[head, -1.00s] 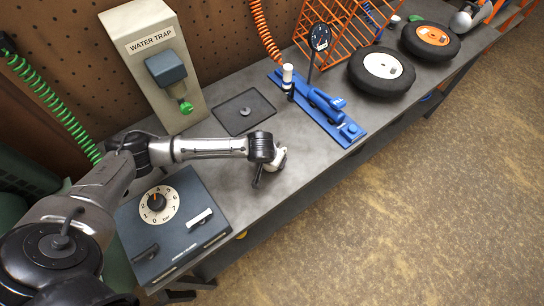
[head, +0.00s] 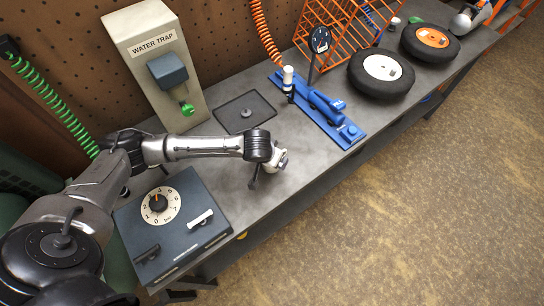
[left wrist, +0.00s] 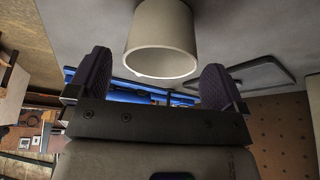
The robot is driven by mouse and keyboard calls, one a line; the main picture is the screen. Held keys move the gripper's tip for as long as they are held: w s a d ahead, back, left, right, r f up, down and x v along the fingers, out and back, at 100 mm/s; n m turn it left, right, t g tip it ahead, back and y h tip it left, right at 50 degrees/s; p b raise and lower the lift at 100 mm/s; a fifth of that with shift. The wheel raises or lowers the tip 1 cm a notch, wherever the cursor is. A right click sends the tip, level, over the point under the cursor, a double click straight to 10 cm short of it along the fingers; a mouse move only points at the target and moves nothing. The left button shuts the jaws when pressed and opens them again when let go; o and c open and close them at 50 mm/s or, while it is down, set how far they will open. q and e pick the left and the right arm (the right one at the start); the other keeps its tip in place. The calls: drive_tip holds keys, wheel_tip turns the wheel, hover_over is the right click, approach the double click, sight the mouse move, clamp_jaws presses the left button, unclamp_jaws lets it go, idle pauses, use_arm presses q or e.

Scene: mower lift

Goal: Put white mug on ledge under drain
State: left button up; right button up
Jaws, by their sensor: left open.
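The white mug (left wrist: 160,42) stands on the bench, seen upside down in the left wrist view, with its open rim facing my left gripper. My left gripper (left wrist: 155,82) is open, with one dark finger on each side of the mug's rim; I cannot tell whether either touches. In the head view my left gripper (head: 266,172) is low over the bench and the mug (head: 281,159) is mostly hidden behind it. The green drain knob (head: 187,108) sits under the blue-grey block of the WATER TRAP cabinet (head: 143,65). The ledge is not clearly distinguishable. My right gripper is not in view.
A dark square plate with a knob (head: 260,109) lies between the cabinet and mug. A blue tool fixture (head: 325,108) and black wheels (head: 381,90) are to the right. A dial box (head: 183,236) is in front left. Bare bench surrounds the gripper.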

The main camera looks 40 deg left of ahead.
use_arm(q)
drive_tip(key=p+v, duration=0.1)
drive_tip(key=v, duration=0.6)
drive_tip(key=shift+r, duration=0.25)
drive_tip(key=shift+c, duration=0.4)
drive_tip(key=shift+s+r, duration=0.15)
drive_tip(key=shift+r, duration=0.05)
drive_tip(key=c, duration=1)
drive_tip(key=shift+o, duration=0.2)
